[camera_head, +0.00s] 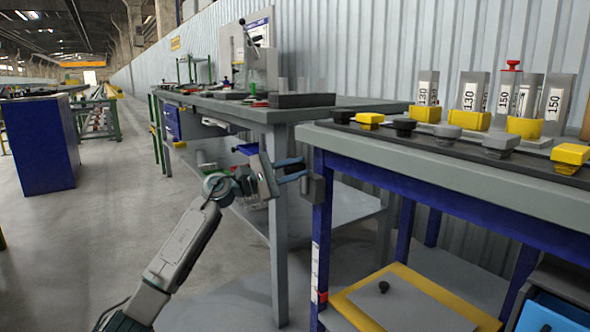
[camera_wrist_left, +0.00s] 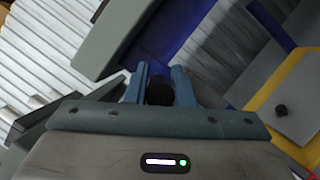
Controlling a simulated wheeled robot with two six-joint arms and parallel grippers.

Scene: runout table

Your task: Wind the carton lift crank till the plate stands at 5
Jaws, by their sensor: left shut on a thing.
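My left gripper (camera_head: 292,171) reaches in from the left to the near corner of the blue-legged table. In the left wrist view its two blue fingers (camera_wrist_left: 160,88) are shut on the dark crank knob (camera_wrist_left: 159,92). The grey crank housing (camera_head: 313,188) sits on the table's blue leg, just right of the fingertips. The crank arm itself is hard to make out. A white scale strip (camera_head: 315,262) with a red pointer (camera_head: 319,297) runs down the leg; its numbers are too small to read. The lift plate (camera_head: 375,305) is grey with a yellow border, low under the table. My right gripper is not in view.
The blue-legged table top (camera_head: 450,172) carries yellow, grey and black knobbed blocks and numbered upright holders. A grey workbench (camera_head: 262,112) stands behind the left gripper. A blue bin (camera_head: 555,312) is at the lower right. A blue cabinet (camera_head: 40,145) stands far left; the floor between is clear.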

